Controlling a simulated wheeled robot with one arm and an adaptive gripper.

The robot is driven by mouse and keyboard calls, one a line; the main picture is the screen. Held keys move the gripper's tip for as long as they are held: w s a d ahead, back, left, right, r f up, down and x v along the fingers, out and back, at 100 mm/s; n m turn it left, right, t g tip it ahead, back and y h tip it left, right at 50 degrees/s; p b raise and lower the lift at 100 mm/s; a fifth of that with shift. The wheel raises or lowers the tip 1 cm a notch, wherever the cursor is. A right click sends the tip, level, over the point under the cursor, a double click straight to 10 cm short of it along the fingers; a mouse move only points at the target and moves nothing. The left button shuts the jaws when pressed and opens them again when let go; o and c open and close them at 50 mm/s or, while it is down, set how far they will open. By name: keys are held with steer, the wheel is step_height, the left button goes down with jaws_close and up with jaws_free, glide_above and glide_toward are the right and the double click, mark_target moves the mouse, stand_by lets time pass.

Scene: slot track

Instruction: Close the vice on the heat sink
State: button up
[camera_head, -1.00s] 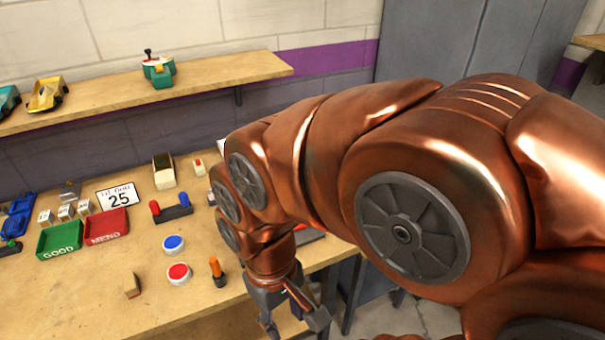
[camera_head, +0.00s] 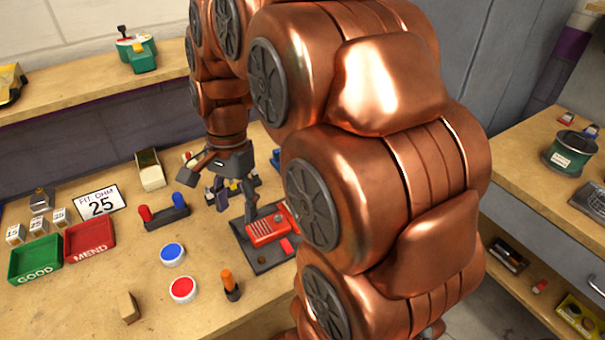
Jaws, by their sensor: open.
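My gripper (camera_head: 222,189) is open and points down over the back middle of the workbench, with its fingers spread. Small blue and yellow parts show behind and between the fingers; I cannot tell what they are or whether the gripper touches them. A red slotted body (camera_head: 268,229) lies on a dark flat plate (camera_head: 272,262) just right of and nearer than the gripper. My arm covers the plate's right side. I cannot make out for sure the vice or the heat sink; they may be among the parts by my gripper or behind my arm.
A dark block with red and blue ends (camera_head: 166,216), a blue button (camera_head: 172,254), a red button (camera_head: 183,290) and an orange-handled tool (camera_head: 230,284) stand left of the plate. Green GOOD (camera_head: 36,260) and red MEND (camera_head: 90,239) trays are farther left. The bench front is mostly clear.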

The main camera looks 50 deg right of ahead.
steer(key=w+d+f+m+t+y+b, duration=0.1)
steer(key=w+d+f+m+b, duration=0.15)
steer(key=d+m, duration=0.65)
steer(key=w+d+f+m+t+b, duration=0.1)
steer(key=w+d+f+m+b, duration=0.15)
steer(key=d+m, duration=0.7)
steer(key=w+d+f+m+t+y+b, duration=0.1)
steer(key=w+d+f+m, duration=0.4)
steer(key=d, duration=0.8)
steer(key=shift+m, duration=0.55)
steer(key=shift+s+a+f, duration=0.25)
steer(key=shift+a+f, duration=0.2)
steer(key=shift+f, duration=0.45)
steer(key=shift+s+a+f, duration=0.2)
steer(key=shift+a+f, duration=0.3)
steer(key=shift+f, duration=0.45)
steer(key=shift+s+a+f, duration=0.25)
steer(key=shift+a+f, duration=0.2)
steer(key=shift+f, duration=0.45)
steer(key=shift+c, duration=0.4)
jaws_close()
